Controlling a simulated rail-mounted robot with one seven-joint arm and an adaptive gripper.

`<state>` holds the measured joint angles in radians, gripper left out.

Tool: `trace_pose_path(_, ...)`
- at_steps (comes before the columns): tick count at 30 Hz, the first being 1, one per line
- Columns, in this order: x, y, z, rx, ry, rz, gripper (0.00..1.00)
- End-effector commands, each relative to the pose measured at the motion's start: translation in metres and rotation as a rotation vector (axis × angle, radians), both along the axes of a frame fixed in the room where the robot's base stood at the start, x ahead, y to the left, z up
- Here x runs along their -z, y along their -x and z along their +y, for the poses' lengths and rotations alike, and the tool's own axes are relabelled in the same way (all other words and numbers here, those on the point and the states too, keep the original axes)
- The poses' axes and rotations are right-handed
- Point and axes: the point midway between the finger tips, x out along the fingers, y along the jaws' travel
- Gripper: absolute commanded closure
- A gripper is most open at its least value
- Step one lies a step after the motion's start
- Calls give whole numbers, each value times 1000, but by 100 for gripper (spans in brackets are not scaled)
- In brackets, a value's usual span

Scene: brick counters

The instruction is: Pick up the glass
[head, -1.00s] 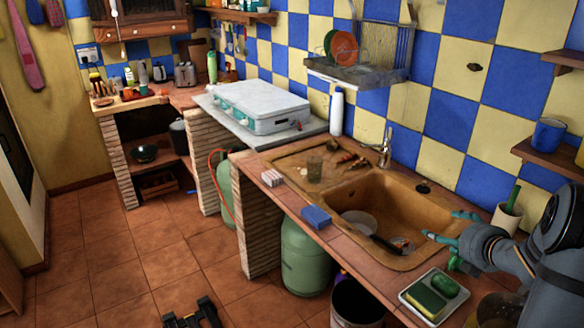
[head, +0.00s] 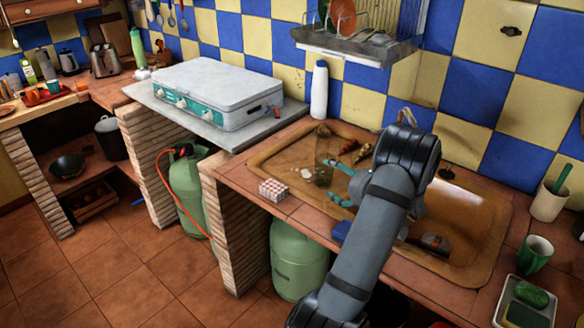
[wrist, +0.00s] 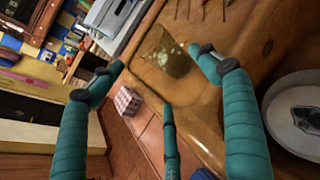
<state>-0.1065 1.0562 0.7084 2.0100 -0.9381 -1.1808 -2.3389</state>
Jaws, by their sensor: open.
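The glass (head: 322,158) is clear with a smoky tint and stands on the drainboard of the brown sink (head: 480,235). My gripper (head: 341,182) is open, its teal fingers just right of the glass in the head view. In the wrist view the glass (wrist: 168,52) shows ahead of the spread fingers of my gripper (wrist: 154,62), between the left and right tips. Nothing is held. Whether any finger touches the glass I cannot tell. My arm hides part of the basin.
A small red-and-white box (head: 273,190) lies left of the drainboard. A blue sponge (head: 341,231) sits at the counter's front. A white bottle (head: 319,92) stands behind the sink. Food scraps (head: 364,152) lie near the glass. A pale bowl (wrist: 300,112) sits in the basin.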

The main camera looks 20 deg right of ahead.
Motion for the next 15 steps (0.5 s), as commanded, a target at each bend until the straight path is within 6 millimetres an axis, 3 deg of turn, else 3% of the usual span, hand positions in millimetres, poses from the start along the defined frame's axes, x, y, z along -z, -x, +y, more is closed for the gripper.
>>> trace_pose_path(6,11,-29,3,-4,4,0,24)
trace_pose_path(15,21,-55,9,-3,0,1,24)
